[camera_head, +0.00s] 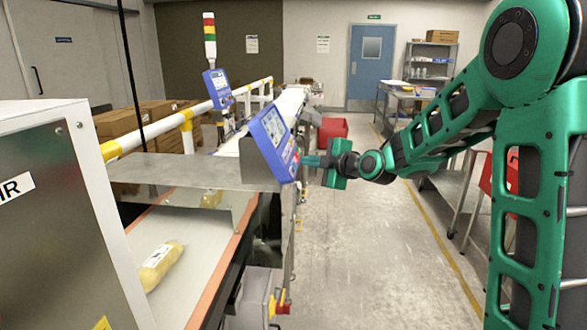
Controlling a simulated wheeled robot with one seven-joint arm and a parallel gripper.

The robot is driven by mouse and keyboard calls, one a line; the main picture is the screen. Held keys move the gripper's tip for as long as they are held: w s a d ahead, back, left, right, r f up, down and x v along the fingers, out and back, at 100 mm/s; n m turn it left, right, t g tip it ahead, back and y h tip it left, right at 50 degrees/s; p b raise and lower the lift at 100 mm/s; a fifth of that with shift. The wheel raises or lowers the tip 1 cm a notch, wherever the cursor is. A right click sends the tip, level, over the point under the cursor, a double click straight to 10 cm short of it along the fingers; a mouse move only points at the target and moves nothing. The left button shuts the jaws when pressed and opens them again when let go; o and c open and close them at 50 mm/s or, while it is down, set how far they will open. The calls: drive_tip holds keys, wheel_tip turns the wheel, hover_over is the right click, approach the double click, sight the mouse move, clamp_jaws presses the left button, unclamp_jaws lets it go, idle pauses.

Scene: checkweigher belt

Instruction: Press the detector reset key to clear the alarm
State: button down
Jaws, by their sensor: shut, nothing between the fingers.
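A blue panel (272,138) with a pale screen and keys stands at the side of the belt, tilted, seen at a steep angle. My gripper (304,160) is shut and empty, its fingertips at the panel's lower right edge, by a small red spot. I cannot tell whether the tips touch the panel. Which key is the detector reset key is too small and too oblique to tell.
The belt (190,262) carries yellow packs (161,264) beneath a metal cover (195,172). A second blue panel (218,88) stands farther back. A red bin (332,131) is on the floor beyond my gripper. The aisle floor (360,245) is clear.

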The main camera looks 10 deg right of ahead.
drive_tip(key=shift+a, duration=0.1)
drive_tip(key=shift+a+f, duration=0.1)
drive_tip(key=shift+a, duration=0.2)
drive_tip(key=shift+w+a+f, duration=0.15)
drive_tip(key=shift+a+f, duration=0.05)
drive_tip(key=shift+a, duration=0.15)
idle(1.2)
drive_tip(key=shift+d, duration=0.15)
drive_tip(key=shift+s+d+r, duration=0.25)
drive_tip(key=shift+d+r, duration=0.15)
drive_tip(key=shift+d, duration=0.2)
drive_tip(key=shift+s+d+r, duration=0.25)
drive_tip(key=shift+d+r, duration=0.1)
drive_tip(key=shift+d, duration=0.35)
drive_tip(key=shift+s+d+r, duration=0.2)
drive_tip(key=shift+d+r, duration=0.2)
drive_tip(key=shift+d, duration=0.3)
drive_tip(key=shift+s+d+r, duration=0.25)
drive_tip(key=shift+d+r, duration=0.1)
drive_tip(key=shift+d, duration=0.35)
drive_tip(key=s+d+r, duration=0.1)
drive_tip(key=d+r, duration=0.1)
drive_tip(key=d, duration=0.3)
drive_tip(key=shift+s+r, duration=0.3)
drive_tip(key=shift+r, duration=0.1)
